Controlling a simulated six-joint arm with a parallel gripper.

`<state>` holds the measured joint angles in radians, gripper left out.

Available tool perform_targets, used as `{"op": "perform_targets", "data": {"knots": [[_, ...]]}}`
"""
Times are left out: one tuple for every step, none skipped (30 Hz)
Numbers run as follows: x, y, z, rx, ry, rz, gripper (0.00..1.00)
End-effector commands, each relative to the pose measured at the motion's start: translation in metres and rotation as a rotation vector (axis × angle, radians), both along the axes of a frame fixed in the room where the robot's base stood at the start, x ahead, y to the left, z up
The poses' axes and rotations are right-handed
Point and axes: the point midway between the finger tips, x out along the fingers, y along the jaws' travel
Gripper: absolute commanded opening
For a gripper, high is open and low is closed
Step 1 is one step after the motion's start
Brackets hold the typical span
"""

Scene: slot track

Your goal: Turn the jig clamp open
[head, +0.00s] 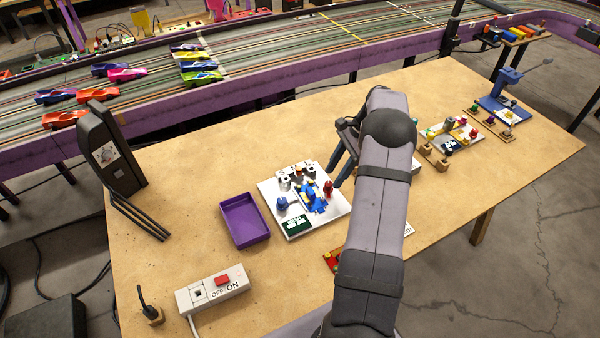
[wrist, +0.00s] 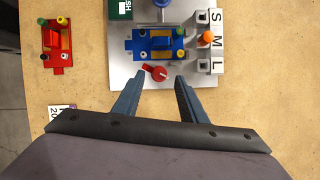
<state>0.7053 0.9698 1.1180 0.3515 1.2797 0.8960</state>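The jig (head: 294,229) is a pale plate on the table, also in the wrist view (wrist: 120,77). A blue car chassis (head: 313,200) sits on it, seen from above in the wrist view (wrist: 158,43). A red turning handle (head: 328,188), which looks like the jig clamp, stands at the plate's edge beside the chassis; the wrist view shows it (wrist: 156,73) with its pointer slanting. My gripper (wrist: 158,82) is open and empty. Its fingertips lie either side of the handle in the picture, apart from it; their height above it is unclear.
A blue knob (head: 282,203) and S, M, L blocks (wrist: 216,40) stand on the plate. A purple tray (head: 243,220) is left of it. A red chassis (wrist: 57,45) lies nearby. A switch box (head: 213,289) sits at the front, a dark upright device (head: 112,150) at left.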

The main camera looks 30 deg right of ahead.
Motion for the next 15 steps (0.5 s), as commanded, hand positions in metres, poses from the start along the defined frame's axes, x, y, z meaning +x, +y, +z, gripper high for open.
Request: {"op": "perform_targets", "data": {"knots": [[0.0, -0.005, 0.008, -0.004, -0.004, 0.0, 0.38], [0.0, -0.007, 0.013, -0.005, -0.004, 0.0, 0.38], [-0.001, -0.01, 0.02, -0.004, -0.003, 0.001, 0.38], [-0.001, -0.012, 0.025, -0.004, -0.004, 0.0, 0.38], [-0.002, -0.014, 0.03, -0.003, -0.003, 0.0, 0.38], [-0.002, -0.017, 0.037, -0.003, -0.003, 0.0, 0.38], [0.002, -0.015, 0.036, 0.0, -0.026, 0.017, 0.38], [0.007, -0.011, 0.037, 0.016, -0.044, 0.008, 0.38], [0.012, -0.005, 0.037, 0.038, -0.063, -0.001, 0.38], [0.014, 0.0, 0.036, 0.059, -0.074, -0.009, 0.38], [0.016, 0.005, 0.035, 0.079, -0.083, -0.016, 0.38], [0.018, 0.012, 0.034, 0.105, -0.094, -0.028, 0.38], [0.019, 0.017, 0.032, 0.128, -0.098, -0.037, 0.38], [0.02, 0.023, 0.031, 0.149, -0.102, -0.048, 0.38], [0.021, 0.029, 0.029, 0.176, -0.108, -0.061, 0.38]]}}
